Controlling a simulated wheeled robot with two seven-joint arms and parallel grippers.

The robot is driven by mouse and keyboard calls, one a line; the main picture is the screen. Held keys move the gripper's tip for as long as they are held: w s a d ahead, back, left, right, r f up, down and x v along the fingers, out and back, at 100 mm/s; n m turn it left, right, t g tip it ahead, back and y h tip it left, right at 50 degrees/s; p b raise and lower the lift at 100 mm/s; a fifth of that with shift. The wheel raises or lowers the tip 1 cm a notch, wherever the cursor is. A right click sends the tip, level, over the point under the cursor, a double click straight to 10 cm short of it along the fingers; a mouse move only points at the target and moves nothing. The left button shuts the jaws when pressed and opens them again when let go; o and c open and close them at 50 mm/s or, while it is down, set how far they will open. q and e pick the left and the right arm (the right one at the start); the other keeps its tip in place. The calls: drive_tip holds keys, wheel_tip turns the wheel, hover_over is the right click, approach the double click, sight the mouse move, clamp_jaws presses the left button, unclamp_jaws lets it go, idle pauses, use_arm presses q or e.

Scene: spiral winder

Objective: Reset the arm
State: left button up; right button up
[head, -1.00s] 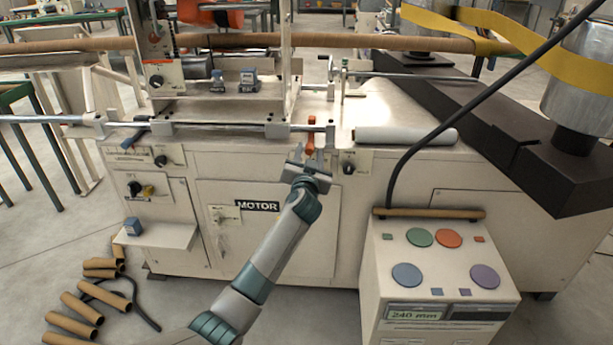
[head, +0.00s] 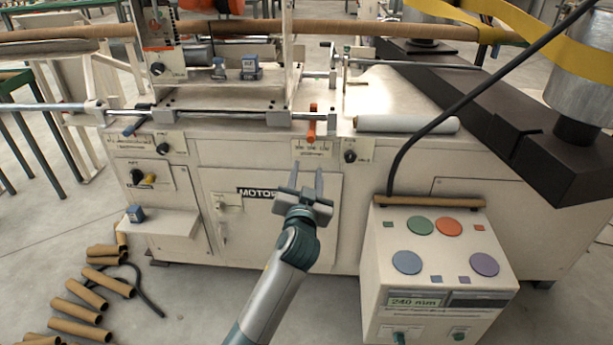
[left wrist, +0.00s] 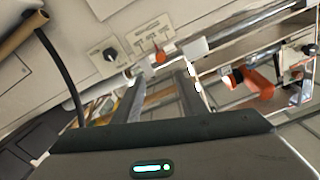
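An orange lever (head: 311,124) stands upright at the front edge of the white winder, above a small label plate (head: 312,148). It also shows in the left wrist view (left wrist: 163,52), just beyond the fingers. My left gripper (head: 306,178) is below the lever and apart from it, in front of the MOTOR panel, with its fingers spread. The left wrist view shows the two fingers (left wrist: 158,92) apart with nothing between them. Which part of the machine the task calls the arm cannot be told for certain. My right gripper is not in view.
A control box (head: 440,258) with coloured buttons and a 240 mm display stands at the right. A white roll (head: 408,124) lies on the machine top. Cardboard tubes (head: 80,306) lie on the floor at the left. A black cable (head: 450,115) hangs at the right.

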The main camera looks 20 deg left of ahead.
use_arm(q)
drive_tip(key=shift+s+d, duration=0.15)
drive_tip(key=shift+s, duration=0.35)
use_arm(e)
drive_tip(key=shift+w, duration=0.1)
